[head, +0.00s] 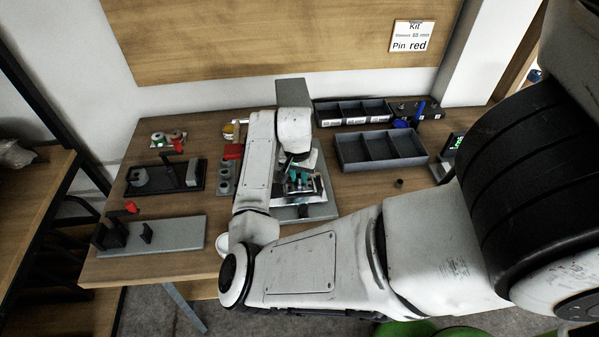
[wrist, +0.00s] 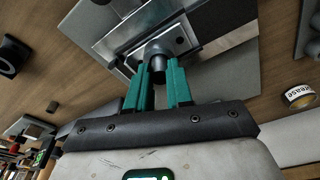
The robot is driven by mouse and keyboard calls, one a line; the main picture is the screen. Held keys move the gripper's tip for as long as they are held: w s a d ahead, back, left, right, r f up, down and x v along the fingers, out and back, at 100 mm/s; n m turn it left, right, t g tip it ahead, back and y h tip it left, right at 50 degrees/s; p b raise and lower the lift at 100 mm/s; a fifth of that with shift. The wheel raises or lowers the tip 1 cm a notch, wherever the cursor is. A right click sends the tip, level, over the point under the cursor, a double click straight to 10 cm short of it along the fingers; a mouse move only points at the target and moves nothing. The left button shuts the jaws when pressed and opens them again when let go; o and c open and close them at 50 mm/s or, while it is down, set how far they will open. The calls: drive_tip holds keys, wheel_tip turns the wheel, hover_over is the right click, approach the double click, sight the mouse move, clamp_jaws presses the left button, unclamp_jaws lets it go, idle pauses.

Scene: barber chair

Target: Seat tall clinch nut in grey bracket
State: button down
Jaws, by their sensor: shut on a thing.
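My gripper (wrist: 160,84) has teal fingers closed on a small dark cylindrical nut, the tall clinch nut (wrist: 158,66), in the wrist view. The nut is at the fingertips, against or just in front of the grey metal bracket (wrist: 212,40). I cannot tell whether it touches the bracket or is in a hole. In the head view my gripper (head: 298,182) is over the bright bracket area (head: 315,190), on a grey base plate (head: 318,212). My arm hides much of the bracket, and the nut cannot be made out there.
A grey divided tray (head: 380,163) and a labelled bin row (head: 353,122) stand right and behind. A small dark cylinder (head: 399,183) stands alone on the table. Fixtures with red handles, including a grey plate (head: 175,235), are at left. A grease tin (wrist: 298,96) shows in the wrist view.

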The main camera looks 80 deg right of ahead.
drive_tip(key=shift+f, duration=0.2)
drive_tip(key=shift+f, duration=0.2)
drive_tip(key=c, duration=1)
unclamp_jaws()
drive_tip(key=shift+r, duration=0.1)
